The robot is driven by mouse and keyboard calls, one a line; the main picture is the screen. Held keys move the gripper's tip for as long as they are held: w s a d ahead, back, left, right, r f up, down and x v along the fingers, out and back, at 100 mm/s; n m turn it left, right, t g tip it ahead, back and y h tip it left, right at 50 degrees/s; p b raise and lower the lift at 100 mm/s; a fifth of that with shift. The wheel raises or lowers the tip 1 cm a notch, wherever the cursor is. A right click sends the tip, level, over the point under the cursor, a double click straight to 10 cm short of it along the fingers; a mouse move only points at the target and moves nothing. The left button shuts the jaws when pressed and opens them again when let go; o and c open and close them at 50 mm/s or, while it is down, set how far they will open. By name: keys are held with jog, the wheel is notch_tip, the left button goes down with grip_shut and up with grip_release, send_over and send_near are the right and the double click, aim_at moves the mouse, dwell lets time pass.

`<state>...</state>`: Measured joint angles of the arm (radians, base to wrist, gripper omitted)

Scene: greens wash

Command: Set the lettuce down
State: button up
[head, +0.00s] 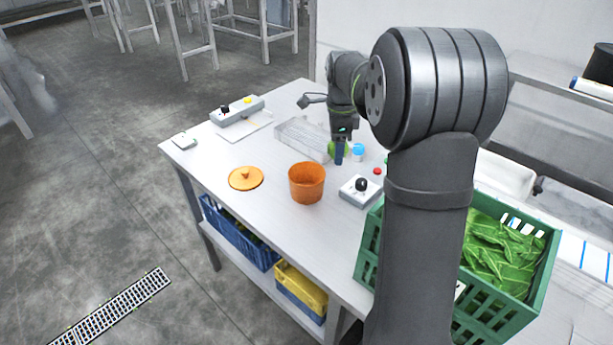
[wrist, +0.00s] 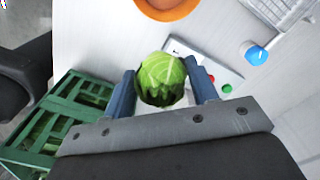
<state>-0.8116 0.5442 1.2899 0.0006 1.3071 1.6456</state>
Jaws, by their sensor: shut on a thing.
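The lettuce (wrist: 160,78) is a round green head with pale veins and darker lower leaves. In the wrist view it sits between the two blue fingers of my gripper (wrist: 161,73), which is shut on it. In the head view my gripper (head: 339,158) points down over the far part of the table, with a finger partly hiding the lettuce (head: 331,148). The gap between the lettuce and the tabletop cannot be judged clearly.
A clear-walled tray (head: 300,138) stands left of my gripper. An orange pot (head: 307,183), an orange lid (head: 245,178) and a control box (head: 357,194) are nearer. A green crate (head: 535,275) of leaves stands at front right. Bare tabletop (head: 215,165) shows at left.

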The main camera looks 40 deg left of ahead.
jog(key=shift+s+a+f, duration=0.5)
jog(key=shift+a+f, duration=0.8)
jog(key=shift+f, duration=0.25)
jog(key=shift+s+a+f, duration=0.5)
jog(key=shift+a+f, duration=0.85)
jog(key=shift+f, duration=0.15)
jog(key=shift+s+a+f, duration=0.5)
jog(key=shift+a+f, duration=0.8)
jog(key=shift+f, duration=0.25)
jog(key=shift+f, duration=0.1)
jog(key=shift+f, duration=0.5)
jog(key=o, duration=0.7)
notch_tip(320, 180, up, 13)
jog(key=shift+r, duration=0.15)
